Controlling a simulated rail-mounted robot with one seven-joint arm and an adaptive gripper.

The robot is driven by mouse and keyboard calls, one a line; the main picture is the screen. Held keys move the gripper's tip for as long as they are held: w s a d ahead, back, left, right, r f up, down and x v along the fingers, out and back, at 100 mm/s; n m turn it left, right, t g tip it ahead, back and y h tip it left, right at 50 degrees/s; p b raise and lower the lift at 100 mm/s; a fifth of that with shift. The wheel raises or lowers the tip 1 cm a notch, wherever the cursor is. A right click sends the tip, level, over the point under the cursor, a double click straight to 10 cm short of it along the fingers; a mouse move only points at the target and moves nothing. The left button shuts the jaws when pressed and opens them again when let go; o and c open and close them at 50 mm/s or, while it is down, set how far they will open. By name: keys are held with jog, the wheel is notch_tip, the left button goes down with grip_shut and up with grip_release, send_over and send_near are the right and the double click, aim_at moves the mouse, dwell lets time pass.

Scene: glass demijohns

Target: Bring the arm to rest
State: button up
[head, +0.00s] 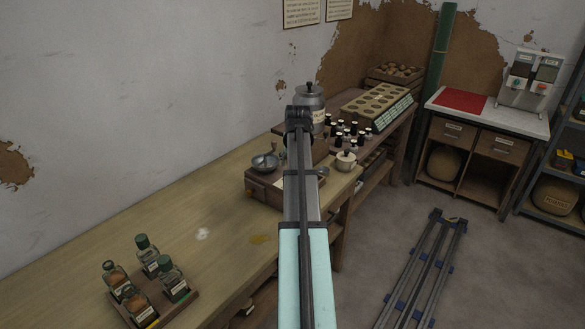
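My arm (303,262) reaches from the bottom edge up through the middle of the head view. It has a pale teal link, then a long grey link, and ends in a dark joint (299,116) in front of the wall and benches. No gripper fingers can be made out, so I cannot see whether the gripper is open or holds anything. The arm hides part of a balance scale (264,161) on the wooden bench (205,190).
Dark bottles (352,130), a metal canister (309,96) and a holed rack (374,103) stand behind. A rail (421,272) crosses the floor at right, beside clear floor.

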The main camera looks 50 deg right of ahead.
jog(key=shift+v, duration=0.8)
jog(key=shift+f, duration=0.1)
